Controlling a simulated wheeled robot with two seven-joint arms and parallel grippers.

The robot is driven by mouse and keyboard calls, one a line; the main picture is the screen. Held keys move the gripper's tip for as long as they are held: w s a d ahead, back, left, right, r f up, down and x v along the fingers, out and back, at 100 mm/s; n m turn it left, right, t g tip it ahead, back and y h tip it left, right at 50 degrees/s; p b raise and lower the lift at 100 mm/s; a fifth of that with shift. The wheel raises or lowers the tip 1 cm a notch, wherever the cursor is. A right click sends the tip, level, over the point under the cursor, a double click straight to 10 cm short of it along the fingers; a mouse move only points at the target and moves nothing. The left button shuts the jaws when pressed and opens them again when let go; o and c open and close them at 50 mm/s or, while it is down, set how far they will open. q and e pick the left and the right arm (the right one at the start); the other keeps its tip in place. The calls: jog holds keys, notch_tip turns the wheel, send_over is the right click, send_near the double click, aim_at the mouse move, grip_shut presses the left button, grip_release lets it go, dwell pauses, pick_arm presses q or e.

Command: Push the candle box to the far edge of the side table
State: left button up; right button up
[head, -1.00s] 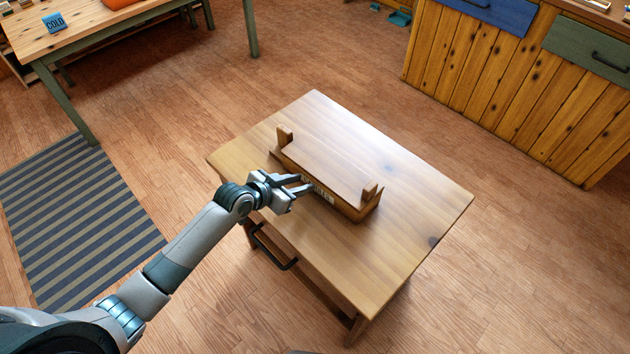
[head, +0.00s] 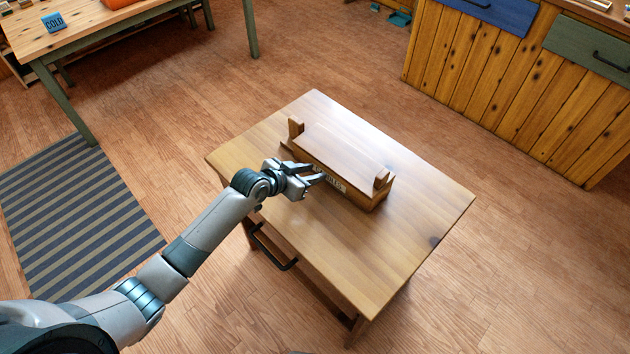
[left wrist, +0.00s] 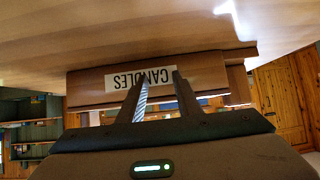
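The wooden candle box (head: 345,163) sits on the side table (head: 400,255), a bare strip of tabletop showing behind it. Its lid is flat, with a raised block at each end. In the left wrist view the candle box (left wrist: 92,90) carries a white label reading CANDLES. My left gripper (head: 318,173) is at the box's near side, fingertips at the label. The wrist view shows its two fingers (left wrist: 160,85) apart with nothing between them; whether they touch the box is hard to tell. My right gripper is not in view.
The side table has a black drawer handle (head: 272,250) at its near side. A larger table (head: 90,40) stands at the upper left, a striped rug (head: 75,225) lies at left, and wooden cabinets (head: 500,80) stand at the upper right. Open floor surrounds the side table.

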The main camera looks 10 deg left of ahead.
pick_arm(q)
jog(key=shift+w+d, duration=0.55)
jog(key=shift+w, duration=0.2)
jog(key=shift+w+d, duration=0.1)
